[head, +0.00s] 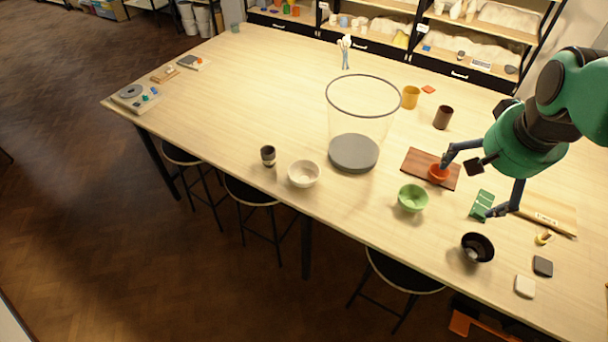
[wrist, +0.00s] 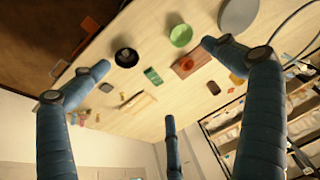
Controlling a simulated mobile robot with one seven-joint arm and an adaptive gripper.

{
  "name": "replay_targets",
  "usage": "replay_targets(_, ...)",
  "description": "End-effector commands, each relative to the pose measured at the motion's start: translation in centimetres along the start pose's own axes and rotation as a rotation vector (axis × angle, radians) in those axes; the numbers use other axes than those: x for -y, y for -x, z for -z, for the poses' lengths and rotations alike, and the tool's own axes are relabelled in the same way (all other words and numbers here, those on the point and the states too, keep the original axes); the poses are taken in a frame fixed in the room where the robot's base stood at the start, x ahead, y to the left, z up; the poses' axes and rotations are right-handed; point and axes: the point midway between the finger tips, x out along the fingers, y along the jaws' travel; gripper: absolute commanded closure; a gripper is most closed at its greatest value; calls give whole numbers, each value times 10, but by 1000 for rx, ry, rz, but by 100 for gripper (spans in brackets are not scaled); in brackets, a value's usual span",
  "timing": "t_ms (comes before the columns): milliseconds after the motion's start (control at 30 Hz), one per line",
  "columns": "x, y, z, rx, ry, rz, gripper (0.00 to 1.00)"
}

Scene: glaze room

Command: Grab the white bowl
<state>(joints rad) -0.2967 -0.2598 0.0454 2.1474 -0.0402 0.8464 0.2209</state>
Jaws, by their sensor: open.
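The white bowl (head: 303,174) stands upright near the table's front edge, left of centre in the head view. It appears empty and is not in the wrist view. My gripper (head: 468,188) is over the right part of the table, well to the right of the white bowl and apart from it. Its dark fingers are spread wide with nothing between them; they also show in the wrist view (wrist: 157,58).
A dark cup (head: 268,156) stands just left of the white bowl. A clear cylinder with a grey base (head: 354,153) stands to its right. A green bowl (head: 413,198), orange bowl (head: 438,173) and black bowl (head: 477,248) lie further right. The table's left middle is clear.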

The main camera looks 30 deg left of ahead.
Motion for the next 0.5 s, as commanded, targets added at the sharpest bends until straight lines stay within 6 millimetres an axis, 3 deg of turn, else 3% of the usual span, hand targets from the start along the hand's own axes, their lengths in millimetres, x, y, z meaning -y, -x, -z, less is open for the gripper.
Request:
replay_targets(200,50,-27,39,38,27,11,0)
replay_targets(500,126,-73,78,79,59,20,0)
